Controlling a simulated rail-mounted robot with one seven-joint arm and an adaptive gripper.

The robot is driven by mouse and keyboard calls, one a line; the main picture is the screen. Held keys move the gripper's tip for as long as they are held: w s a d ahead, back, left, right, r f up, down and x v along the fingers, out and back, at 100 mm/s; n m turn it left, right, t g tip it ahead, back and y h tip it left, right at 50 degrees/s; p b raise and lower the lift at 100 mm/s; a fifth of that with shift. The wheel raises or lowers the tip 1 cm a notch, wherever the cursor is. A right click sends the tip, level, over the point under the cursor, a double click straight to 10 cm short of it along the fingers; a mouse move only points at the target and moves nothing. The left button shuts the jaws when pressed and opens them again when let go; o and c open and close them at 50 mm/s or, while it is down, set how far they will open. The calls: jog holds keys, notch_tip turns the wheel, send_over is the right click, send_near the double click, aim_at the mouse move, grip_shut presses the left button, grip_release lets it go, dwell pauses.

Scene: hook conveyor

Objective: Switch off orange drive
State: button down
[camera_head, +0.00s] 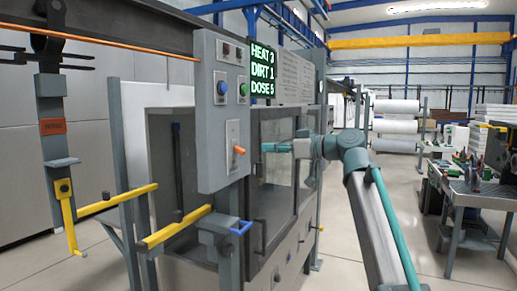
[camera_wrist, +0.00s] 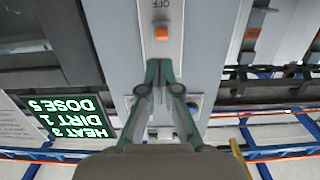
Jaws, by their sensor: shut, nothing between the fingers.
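The orange drive lever (camera_head: 239,150) sticks out of a light plate on the front of a grey control box (camera_head: 209,130). In the wrist view, the orange lever (camera_wrist: 161,33) sits close to the letters OFF (camera_wrist: 159,4), which appear upside down. My gripper (camera_head: 265,147) is shut and empty, its teal fingers pointing at the box just right of the lever in the head view. In the wrist view, my gripper's tips (camera_wrist: 159,64) lie just below the lever in the picture, with a small gap between them. Whether they touch the plate I cannot tell.
The box carries a blue button (camera_head: 222,87) and a green button (camera_head: 244,89). A display (camera_head: 263,73) reads HEAT 3, DIRT 1, DOSE 5. A yellow hook (camera_head: 68,215) hangs at left. A glazed cabinet (camera_head: 278,165) stands behind my gripper. The right-hand floor is open before a workbench (camera_head: 475,192).

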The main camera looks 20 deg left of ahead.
jog(key=d, duration=0.3)
jog(key=shift+d+f, duration=0.25)
jog(key=shift+f, duration=0.05)
dwell(0.3)
